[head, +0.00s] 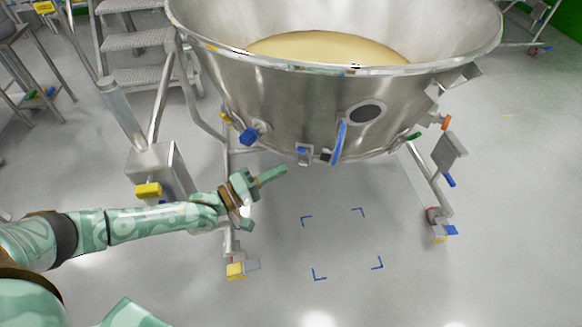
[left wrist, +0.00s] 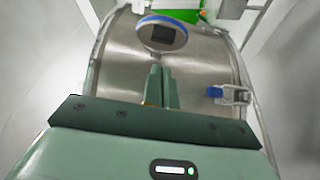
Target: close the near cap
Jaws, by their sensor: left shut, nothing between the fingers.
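A large steel bowl (head: 290,105) has a dark oval port (head: 366,113) in its near wall. Just left of and below the port, a blue-edged cap (head: 340,142) shows nearly edge-on, standing out from the wall. In the left wrist view, a round blue-rimmed disc (left wrist: 162,35) with a dark centre, seemingly this cap, shows its face beyond the fingertips. My left gripper (head: 281,173) is shut and empty, below and left of the cap and apart from it in the head view. Its fingers (left wrist: 160,82) show together in the wrist view. My right gripper is not in view.
A small latch (head: 303,152) and a blue knob (head: 249,136) are on the bowl's underside left of the cap. Frame legs with castors (head: 235,270) stand at left and right. Steel steps (head: 138,42) stand behind. Floor marked with blue corners (head: 318,275) is clear below.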

